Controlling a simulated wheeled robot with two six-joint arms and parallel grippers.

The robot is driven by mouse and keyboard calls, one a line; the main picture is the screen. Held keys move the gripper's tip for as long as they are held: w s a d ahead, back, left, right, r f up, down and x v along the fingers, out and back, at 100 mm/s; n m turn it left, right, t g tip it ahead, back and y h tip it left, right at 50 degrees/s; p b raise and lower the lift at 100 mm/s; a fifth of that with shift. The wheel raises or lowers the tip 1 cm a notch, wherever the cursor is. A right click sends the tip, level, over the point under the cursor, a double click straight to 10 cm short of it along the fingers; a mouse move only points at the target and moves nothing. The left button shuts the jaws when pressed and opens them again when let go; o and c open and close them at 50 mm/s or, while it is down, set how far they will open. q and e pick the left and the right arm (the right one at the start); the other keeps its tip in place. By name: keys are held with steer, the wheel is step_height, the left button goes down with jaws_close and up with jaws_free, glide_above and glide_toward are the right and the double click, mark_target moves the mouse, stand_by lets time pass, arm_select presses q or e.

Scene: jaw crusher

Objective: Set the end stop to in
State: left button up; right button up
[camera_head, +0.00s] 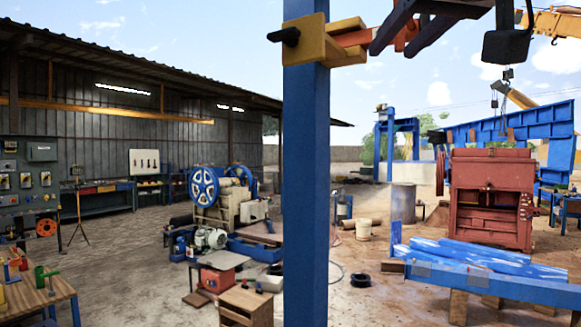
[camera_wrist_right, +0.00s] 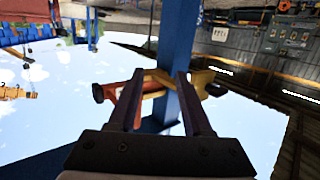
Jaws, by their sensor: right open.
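A yellow end stop (camera_head: 316,41) sits high on a blue post (camera_head: 306,180), with a black knob (camera_head: 285,36) sticking out to its left and an orange bar (camera_head: 356,37) running to its right. My right gripper (camera_head: 394,48) comes in from the upper right, beside the orange bar. In the right wrist view my right gripper (camera_wrist_right: 160,76) is open, and the yellow end stop (camera_wrist_right: 208,82) and orange bar (camera_wrist_right: 126,104) show between and behind its fingers. I cannot tell whether the fingers touch them. My left gripper is not in view.
A red machine (camera_head: 490,195) and blue beams (camera_head: 480,270) stand at the right. A machine with blue flywheels (camera_head: 204,187) stands left of the post, and a wooden table (camera_head: 35,295) is at the lower left. Open air surrounds the upper post.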

steer(key=w+a+f+n+g, duration=0.1)
steer(key=a+f, duration=0.3)
steer(key=f, duration=0.6)
steer(key=w+a+f+n+g+y, duration=0.1)
steer(key=a+f+g, duration=0.3)
steer(key=f, duration=0.6)
steer(key=w+a+f+n+g+y, duration=0.1)
steer(key=w+a+f+g, duration=0.1)
steer(key=f, duration=0.8)
steer(key=shift+w+a+f+n+g+b, duration=0.25)
steer(key=shift+a+g+b, duration=0.2)
steer(key=shift+a, duration=0.6)
